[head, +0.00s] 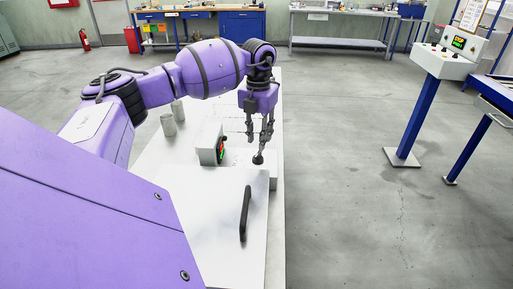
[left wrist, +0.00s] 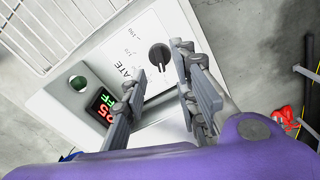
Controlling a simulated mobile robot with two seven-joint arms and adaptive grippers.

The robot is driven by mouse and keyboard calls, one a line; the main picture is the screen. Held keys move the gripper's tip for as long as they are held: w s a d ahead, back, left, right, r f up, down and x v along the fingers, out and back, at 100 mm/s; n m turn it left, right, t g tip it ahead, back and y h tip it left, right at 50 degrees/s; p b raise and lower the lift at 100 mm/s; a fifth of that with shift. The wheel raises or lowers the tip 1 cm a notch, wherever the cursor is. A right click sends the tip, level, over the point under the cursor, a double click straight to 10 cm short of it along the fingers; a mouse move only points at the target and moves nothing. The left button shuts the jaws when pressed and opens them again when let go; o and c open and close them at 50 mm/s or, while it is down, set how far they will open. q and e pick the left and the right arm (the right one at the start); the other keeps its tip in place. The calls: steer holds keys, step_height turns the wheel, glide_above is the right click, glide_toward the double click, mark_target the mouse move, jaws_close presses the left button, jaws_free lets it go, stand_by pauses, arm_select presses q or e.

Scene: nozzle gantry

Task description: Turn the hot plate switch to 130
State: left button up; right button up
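The hot plate switch, a round black knob (head: 257,158), sits on a white panel (left wrist: 130,48). It also shows in the left wrist view (left wrist: 159,55), with printed scale numbers and part of a word beside it. Their exact values are hard to read. My left gripper (head: 259,141) points down just above the knob in the head view. In the left wrist view its fingers (left wrist: 160,65) are apart, with the knob showing between and beyond the tips. I cannot tell whether they touch it. My right gripper is not in view.
A white box with a red and green display (head: 220,148) stands left of the knob; the lit display (left wrist: 100,103) shows in the wrist view. A black handle (head: 245,213) rises nearer me. White cylinders (head: 168,125) stand behind left. A control stand (head: 448,55) is far right.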

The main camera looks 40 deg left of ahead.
mark_target(258, 153)
arm_select(q)
steer(key=shift+f, duration=2.75)
jaws_close()
